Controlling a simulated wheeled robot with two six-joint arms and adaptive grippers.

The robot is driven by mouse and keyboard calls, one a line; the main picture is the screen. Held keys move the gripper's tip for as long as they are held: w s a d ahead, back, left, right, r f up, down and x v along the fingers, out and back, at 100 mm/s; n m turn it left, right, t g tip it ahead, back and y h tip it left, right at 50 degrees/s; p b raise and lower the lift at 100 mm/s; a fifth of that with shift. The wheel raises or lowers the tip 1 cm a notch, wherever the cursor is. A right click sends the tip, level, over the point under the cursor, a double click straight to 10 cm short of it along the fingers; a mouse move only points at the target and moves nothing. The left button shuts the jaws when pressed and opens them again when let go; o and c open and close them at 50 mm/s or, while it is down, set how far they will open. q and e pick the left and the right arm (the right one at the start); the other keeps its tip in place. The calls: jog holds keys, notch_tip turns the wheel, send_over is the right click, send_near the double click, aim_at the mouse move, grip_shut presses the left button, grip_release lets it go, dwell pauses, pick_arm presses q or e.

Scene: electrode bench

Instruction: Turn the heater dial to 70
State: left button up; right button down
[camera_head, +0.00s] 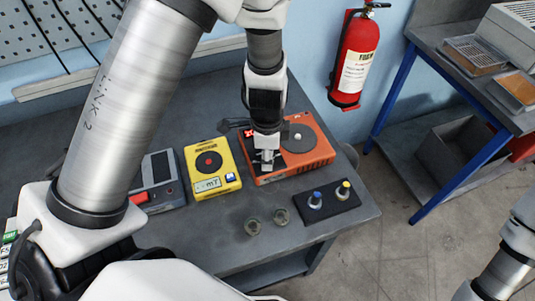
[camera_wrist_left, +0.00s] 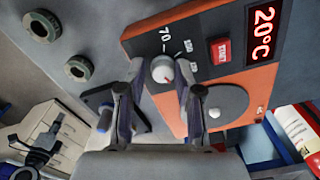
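The orange heater (camera_head: 318,151) stands at the back right of the bench; it also fills much of the left wrist view (camera_wrist_left: 216,79). Its pale round dial (camera_wrist_left: 162,69) has a small red mark, with a printed 70 beside it. The red display (camera_wrist_left: 263,32) reads 20°C. My left gripper (camera_head: 266,160) points down over the heater's front left part and hides the dial in the head view. In the left wrist view its open fingers (camera_wrist_left: 160,72) stand on either side of the dial; contact is unclear. My right gripper is out of view.
A red START button (camera_wrist_left: 220,50) and a round plate (camera_wrist_left: 223,104) are near the dial. A yellow meter (camera_head: 212,181) stands left of the heater. Two small glass jars (camera_head: 267,221) and a dark holder (camera_head: 340,204) with blue- and yellow-topped pieces sit in front.

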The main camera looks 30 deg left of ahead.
pick_arm(q)
grip_shut()
jog(key=shift+w+f, duration=0.1)
